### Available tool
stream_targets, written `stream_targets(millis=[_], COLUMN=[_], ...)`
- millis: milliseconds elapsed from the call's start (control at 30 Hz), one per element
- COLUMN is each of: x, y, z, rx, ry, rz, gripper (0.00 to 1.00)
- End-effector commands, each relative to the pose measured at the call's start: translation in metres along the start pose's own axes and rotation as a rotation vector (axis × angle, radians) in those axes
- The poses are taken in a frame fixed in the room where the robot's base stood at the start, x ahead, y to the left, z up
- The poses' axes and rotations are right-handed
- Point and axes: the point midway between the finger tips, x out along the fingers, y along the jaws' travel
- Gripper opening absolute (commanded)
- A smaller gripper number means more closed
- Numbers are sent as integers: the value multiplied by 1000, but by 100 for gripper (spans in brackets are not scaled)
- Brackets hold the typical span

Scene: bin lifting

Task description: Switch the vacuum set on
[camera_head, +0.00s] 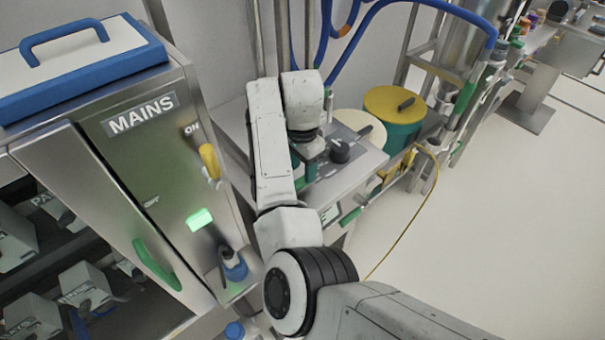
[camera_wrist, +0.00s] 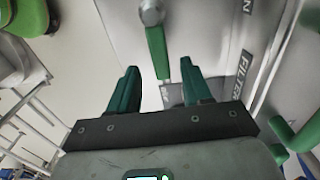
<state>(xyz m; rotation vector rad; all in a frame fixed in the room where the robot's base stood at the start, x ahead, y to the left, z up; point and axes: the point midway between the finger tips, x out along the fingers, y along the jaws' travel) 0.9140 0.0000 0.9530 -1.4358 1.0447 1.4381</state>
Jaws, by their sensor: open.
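A steel unit (camera_head: 345,185) with a black knob (camera_head: 341,150) on its top stands at the centre of the head view, behind and right of my arm. I cannot tell for sure that it is the vacuum set. My gripper (camera_head: 306,163) is over this unit, left of the knob, mostly hidden by my arm. In the wrist view my gripper (camera_wrist: 161,85) is open with two dark green fingers and nothing between the tips. A green lever (camera_wrist: 157,45) on a round pivot lies just beyond the fingertips, near a panel marked FILTER (camera_wrist: 245,70).
A steel MAINS cabinet (camera_head: 150,175) stands at left, with a yellow handle (camera_head: 209,162) by ON and a lit green lamp (camera_head: 199,219). A yellow-lidded green drum (camera_head: 395,108) and blue hoses (camera_head: 375,12) are behind. A thin yellow cable (camera_head: 410,225) crosses the clear floor at right.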

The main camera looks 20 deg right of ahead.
Motion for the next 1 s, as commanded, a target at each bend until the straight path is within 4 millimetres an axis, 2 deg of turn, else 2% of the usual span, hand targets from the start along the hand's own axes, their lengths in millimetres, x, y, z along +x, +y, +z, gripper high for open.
stream_targets(millis=[100, 300, 633, 1000], x=[18, 35, 38, 37], y=[0, 0, 0, 0], z=[0, 0, 0, 0], rx=[0, 0, 1, 1], ry=[-1, -1, 0, 0], rz=[1, 1, -1, -1], gripper=[49, 49, 49, 14])
